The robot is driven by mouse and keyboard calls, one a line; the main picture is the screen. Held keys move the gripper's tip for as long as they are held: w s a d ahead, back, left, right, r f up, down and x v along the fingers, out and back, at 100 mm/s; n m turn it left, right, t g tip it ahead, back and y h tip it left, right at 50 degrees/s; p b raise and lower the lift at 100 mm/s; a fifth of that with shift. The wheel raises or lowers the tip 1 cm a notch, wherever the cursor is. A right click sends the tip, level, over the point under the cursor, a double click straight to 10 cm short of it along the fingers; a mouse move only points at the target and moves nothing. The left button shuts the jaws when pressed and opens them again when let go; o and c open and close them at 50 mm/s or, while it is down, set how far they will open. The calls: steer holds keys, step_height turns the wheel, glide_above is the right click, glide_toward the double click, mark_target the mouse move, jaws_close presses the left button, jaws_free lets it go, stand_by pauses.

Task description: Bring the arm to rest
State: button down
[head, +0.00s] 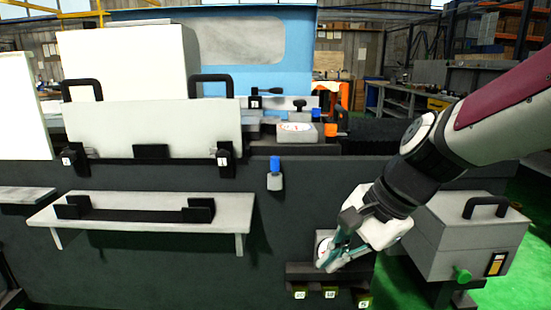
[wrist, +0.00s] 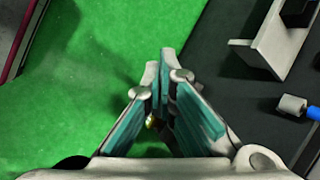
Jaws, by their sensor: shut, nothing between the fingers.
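My gripper (head: 330,262) hangs at the end of my arm, right of centre in the head view, in front of the dark machine front and above a small dark ledge. In the wrist view my gripper (wrist: 164,62) has its teal-padded fingers drawn together at the tips, with nothing seen between them. Green floor lies beyond the fingertips in that view. My arm comes in from the right edge of the head view.
A light shelf (head: 150,212) with a black holder juts from the machine front at left. A blue-capped bottle (head: 275,175) is mounted on that front. A grey box (head: 466,240) with a black handle stands right of my gripper. Numbered tags (head: 330,293) sit below the ledge.

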steer(key=s+d+n+g+h, duration=0.15)
steer(key=s+d+n, duration=0.35)
steer(key=s, duration=0.7)
steer(key=s+d+n+h, duration=0.35)
steer(key=s+n, duration=0.25)
steer(key=s, duration=0.7)
step_height(320, 180, up, 29)
steer(key=t+p, duration=0.3)
steer(key=p, duration=2.3)
steer(key=shift+w+d+p, duration=0.2)
steer(key=shift+d+p, duration=0.15)
steer(key=shift+d, duration=0.05)
steer(key=shift+t, duration=0.25)
